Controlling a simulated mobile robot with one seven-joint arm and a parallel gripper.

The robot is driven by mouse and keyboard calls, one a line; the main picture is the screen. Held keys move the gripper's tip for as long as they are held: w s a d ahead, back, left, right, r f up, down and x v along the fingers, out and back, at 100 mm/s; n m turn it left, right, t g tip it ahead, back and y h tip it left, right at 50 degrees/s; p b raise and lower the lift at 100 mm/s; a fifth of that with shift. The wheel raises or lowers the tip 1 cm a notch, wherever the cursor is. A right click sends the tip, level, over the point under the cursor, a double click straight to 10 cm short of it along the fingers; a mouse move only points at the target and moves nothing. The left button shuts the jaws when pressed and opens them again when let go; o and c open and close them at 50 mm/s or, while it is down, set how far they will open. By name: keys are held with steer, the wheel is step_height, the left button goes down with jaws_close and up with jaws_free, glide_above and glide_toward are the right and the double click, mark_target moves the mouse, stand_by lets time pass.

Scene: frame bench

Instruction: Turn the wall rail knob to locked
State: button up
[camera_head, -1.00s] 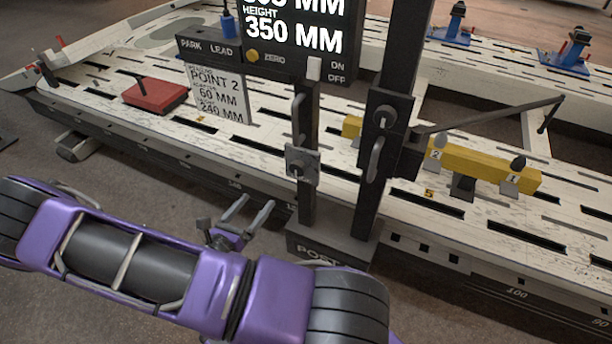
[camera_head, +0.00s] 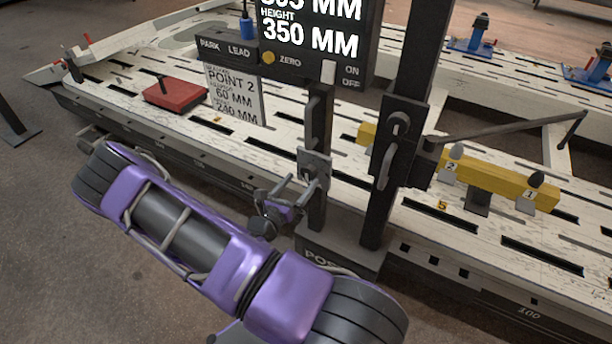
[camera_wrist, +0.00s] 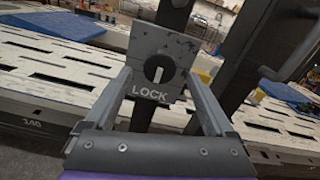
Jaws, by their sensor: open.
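The knob (camera_wrist: 158,68) is a round dark dial on a square grey plate (camera_wrist: 140,48), with LOCK printed beneath it in the wrist view. A pale mark on the knob runs nearly vertically in its lower half; which setting it marks I cannot tell. In the head view the plate (camera_head: 314,164) is fixed to a dark upright post (camera_head: 319,120), and the knob is partly hidden by a finger. My gripper (camera_head: 300,184) is open in front of the plate. In the wrist view my gripper (camera_wrist: 160,78) has its fingers either side of the knob, with nothing gripped.
A thicker dark post (camera_head: 398,130) with handles stands just right. A display box (camera_head: 305,66) is above. The slotted white bench (camera_head: 280,140) lies behind, with a red block (camera_head: 176,95) and a yellow bar (camera_head: 485,180). Open floor (camera_head: 50,220) lies left.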

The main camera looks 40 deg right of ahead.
mark_target(307, 174)
steer(key=shift+x, duration=1.95)
steer(key=c, duration=1.4)
